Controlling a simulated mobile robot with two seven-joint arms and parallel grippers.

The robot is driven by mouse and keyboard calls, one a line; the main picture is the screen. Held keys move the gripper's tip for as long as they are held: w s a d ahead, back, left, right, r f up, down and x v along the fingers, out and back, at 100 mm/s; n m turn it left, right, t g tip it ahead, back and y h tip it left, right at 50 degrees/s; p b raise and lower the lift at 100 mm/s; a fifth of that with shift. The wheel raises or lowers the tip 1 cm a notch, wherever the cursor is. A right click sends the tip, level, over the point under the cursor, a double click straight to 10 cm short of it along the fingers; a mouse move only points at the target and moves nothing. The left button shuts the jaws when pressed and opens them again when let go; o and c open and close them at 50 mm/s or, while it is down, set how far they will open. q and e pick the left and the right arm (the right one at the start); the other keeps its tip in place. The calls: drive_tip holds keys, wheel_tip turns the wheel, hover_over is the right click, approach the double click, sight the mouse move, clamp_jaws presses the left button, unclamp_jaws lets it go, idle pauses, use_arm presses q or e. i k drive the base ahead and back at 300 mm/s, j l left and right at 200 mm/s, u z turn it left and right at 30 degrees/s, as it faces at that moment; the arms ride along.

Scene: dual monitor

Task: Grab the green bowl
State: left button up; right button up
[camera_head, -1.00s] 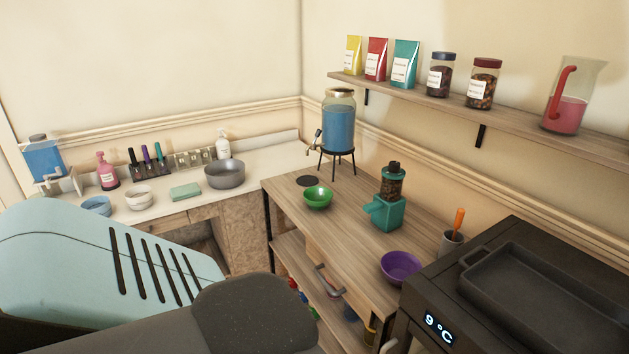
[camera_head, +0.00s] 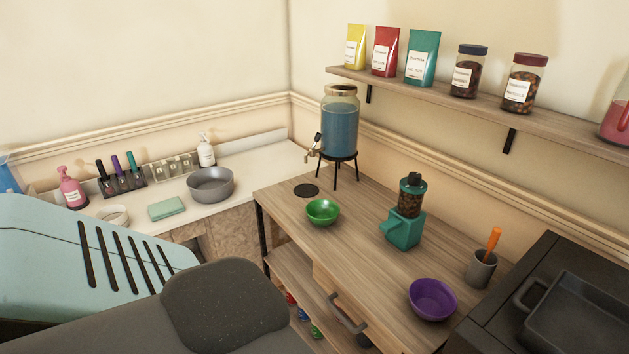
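The green bowl (camera_head: 322,212) stands upright and looks empty on the wooden table (camera_head: 290,200), near its left end. It sits beside a flat black disc and in front of the blue drink dispenser. A large light-blue and dark grey body fills the lower left; I take it to be part of my own arm. Neither gripper shows in the head view.
The blue dispenser (camera_head: 340,125) on a black stand, a teal grinder (camera_head: 405,215), a purple bowl (camera_head: 432,298) and a grey cup (camera_head: 481,268) stand on the table. A shelf (camera_head: 480,112) hangs above. A black appliance (camera_head: 495,300) is at the right. Table around the green bowl is mostly clear.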

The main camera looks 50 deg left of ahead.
sight(321, 212)
drive_tip(key=i+j, duration=0.1)
drive_tip(key=j, duration=1.3)
drive_tip(key=i, duration=0.05)
